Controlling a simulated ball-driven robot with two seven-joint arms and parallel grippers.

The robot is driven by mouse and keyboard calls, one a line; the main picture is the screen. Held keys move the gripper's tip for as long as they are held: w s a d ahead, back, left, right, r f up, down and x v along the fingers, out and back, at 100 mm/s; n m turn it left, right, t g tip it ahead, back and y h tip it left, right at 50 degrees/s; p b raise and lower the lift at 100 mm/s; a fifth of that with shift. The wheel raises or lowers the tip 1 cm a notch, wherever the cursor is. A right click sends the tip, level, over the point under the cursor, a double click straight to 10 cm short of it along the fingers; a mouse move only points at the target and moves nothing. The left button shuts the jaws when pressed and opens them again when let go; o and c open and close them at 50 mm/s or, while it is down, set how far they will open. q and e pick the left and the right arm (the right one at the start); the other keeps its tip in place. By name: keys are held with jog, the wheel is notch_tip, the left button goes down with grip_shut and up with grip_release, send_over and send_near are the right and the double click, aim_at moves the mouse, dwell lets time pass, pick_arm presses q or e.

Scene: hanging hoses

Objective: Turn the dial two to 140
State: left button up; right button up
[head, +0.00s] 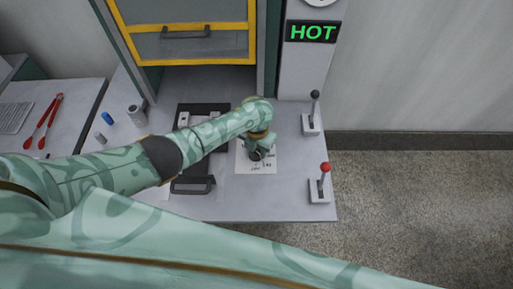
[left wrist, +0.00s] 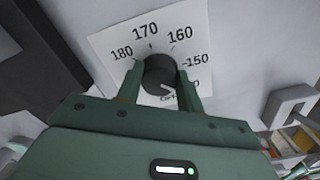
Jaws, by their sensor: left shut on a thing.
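The dial is a dark round knob (left wrist: 160,72) on a white scale card (left wrist: 112,40), with 180, 170, 160 and 150 readable in the left wrist view. Lower marks and a caption are partly covered by my gripper. A small pale mark shows on the knob's lower right; its exact reading is unclear. My left gripper (left wrist: 160,85) has its two fingers on either side of the knob, shut on it. In the head view my left gripper (head: 259,150) reaches down over the card (head: 262,166) on the grey worktop, mostly hiding the knob. My right gripper is out of view.
A black-handled lever (head: 312,118) and a red-knobbed lever (head: 322,182) stand at the worktop's right. A yellow-framed door (head: 190,45) and a green HOT sign (head: 312,32) are behind. Red tongs (head: 43,122) lie far left.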

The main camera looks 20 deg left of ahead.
pick_arm(q)
jog(key=o, duration=1)
notch_tip(320, 180, up, 16)
jog(key=p, duration=0.6)
